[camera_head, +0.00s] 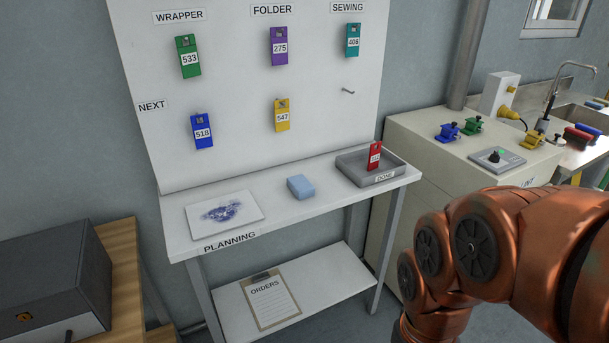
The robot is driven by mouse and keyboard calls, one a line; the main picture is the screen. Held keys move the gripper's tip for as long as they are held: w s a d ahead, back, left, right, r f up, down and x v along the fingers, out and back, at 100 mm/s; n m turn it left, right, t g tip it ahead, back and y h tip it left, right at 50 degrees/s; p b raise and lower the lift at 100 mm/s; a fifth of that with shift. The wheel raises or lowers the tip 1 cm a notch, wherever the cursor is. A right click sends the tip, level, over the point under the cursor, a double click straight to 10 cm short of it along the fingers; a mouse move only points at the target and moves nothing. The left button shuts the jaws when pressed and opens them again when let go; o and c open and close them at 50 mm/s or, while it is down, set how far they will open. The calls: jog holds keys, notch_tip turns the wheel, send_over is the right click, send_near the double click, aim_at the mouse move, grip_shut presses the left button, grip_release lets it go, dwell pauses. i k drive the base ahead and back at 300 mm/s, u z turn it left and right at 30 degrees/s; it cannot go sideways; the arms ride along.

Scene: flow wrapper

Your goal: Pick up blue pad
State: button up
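A light blue pad (301,187) lies on the white planning shelf (287,208), below the board. It sits between a smudged white sheet on its left and a grey tray on its right, touching neither. Nothing covers it. My copper-coloured arm fills the lower right of the head view, to the right of the shelf and well apart from the pad. My gripper is outside the picture.
The white sheet (246,211) has blue smears. The grey tray (349,171), labelled DONE, holds a red tag (375,156). Several coloured tags hang on the board (238,78) behind. A clipboard (270,301) lies on the lower shelf. A machine (426,135) stands right.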

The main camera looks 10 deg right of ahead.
aim_at(301, 187)
jog(key=u, duration=0.5)
jog(key=i, duration=0.95)
jog(key=u, duration=0.85)
